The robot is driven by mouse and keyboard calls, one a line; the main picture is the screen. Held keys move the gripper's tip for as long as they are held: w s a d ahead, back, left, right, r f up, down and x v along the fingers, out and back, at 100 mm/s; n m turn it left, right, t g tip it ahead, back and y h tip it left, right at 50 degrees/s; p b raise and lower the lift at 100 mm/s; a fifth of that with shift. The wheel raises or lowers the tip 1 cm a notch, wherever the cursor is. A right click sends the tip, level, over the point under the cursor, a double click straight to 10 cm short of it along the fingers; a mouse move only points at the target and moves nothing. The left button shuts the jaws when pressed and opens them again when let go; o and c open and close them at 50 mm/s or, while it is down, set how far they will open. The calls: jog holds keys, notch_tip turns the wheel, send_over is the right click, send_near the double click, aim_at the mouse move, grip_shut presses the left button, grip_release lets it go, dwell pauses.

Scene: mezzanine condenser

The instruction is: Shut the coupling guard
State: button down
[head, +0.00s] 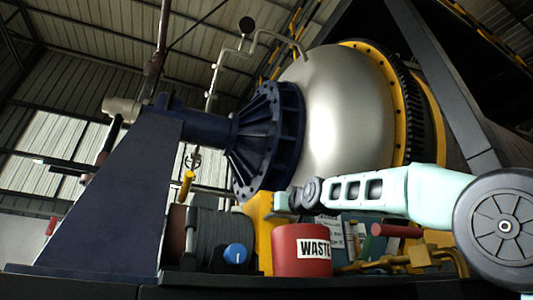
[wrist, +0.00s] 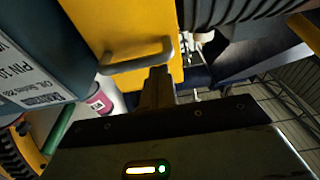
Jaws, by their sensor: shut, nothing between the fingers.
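The coupling guard, a yellow panel (wrist: 112,22), fills the upper middle of the wrist view and carries a grey bar handle (wrist: 138,56). In the head view the yellow guard (head: 260,228) stands between the motor and the red bin. My gripper (wrist: 158,74) is shut and empty, its fingertips close to the right end of the handle; I cannot tell whether they touch. In the head view my gripper (head: 282,200) is at the guard's upper right, partly hiding it. The guard's hinge is hidden, and how far it stands open cannot be told.
A ribbed motor (head: 210,236) with a blue round knob (head: 236,254) sits left of the guard. A red waste bin (head: 302,250) stands in front on the right. A dark blue pedestal (head: 125,205) rises at left. A labelled dark box (wrist: 38,52) is close at left in the wrist view.

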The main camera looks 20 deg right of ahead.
jog(key=shift+w+f, duration=0.4)
jog(key=shift+f, duration=0.45)
notch_tip(320, 180, up, 12)
jog(key=p, duration=0.5)
jog(key=shift+s+f, duration=0.2)
jog(key=shift+s, duration=0.2)
